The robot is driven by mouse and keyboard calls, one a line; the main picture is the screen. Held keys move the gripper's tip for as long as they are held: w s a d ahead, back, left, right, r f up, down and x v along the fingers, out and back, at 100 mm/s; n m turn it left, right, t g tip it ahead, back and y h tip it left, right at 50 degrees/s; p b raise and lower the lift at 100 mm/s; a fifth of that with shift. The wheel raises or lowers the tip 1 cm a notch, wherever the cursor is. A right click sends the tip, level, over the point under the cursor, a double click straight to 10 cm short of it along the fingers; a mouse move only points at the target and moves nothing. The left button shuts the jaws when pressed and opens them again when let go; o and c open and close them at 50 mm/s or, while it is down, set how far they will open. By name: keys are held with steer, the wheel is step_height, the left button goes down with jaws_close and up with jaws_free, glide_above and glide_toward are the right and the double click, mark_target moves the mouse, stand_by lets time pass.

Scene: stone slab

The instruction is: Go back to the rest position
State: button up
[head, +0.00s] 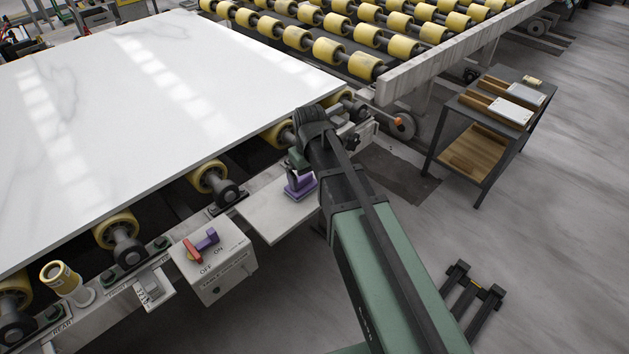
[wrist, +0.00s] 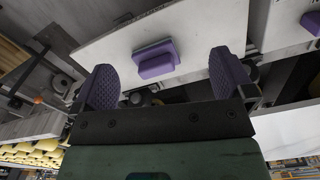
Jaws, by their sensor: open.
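My gripper (wrist: 163,80) is open in the wrist view, with its two purple textured fingers wide apart and nothing between them. A purple block with a raised grip (wrist: 154,60) lies on a pale shelf plate (wrist: 105,48) beyond the fingertips, apart from them. In the head view the purple block (head: 300,185) shows on the shelf plate (head: 262,212), just left of my dark green arm. My gripper is mostly hidden by the arm there. The large white stone slab (head: 150,100) lies on rollers to the left.
A switch box (head: 222,275) with red and purple handles stands left of the plate. Yellow rollers (head: 330,50) and a metal rail (head: 455,55) run behind. A dark side table (head: 490,125) stands at right. The grey floor at right is mostly clear.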

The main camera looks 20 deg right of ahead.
steer(key=s+m, duration=0.3)
steer(key=s, duration=1.1)
steer(key=shift+w+r+p, duration=0.2)
steer(key=shift+r+p, duration=1)
steer(key=shift+w+r+p, duration=0.15)
steer(key=shift+r+p, duration=1)
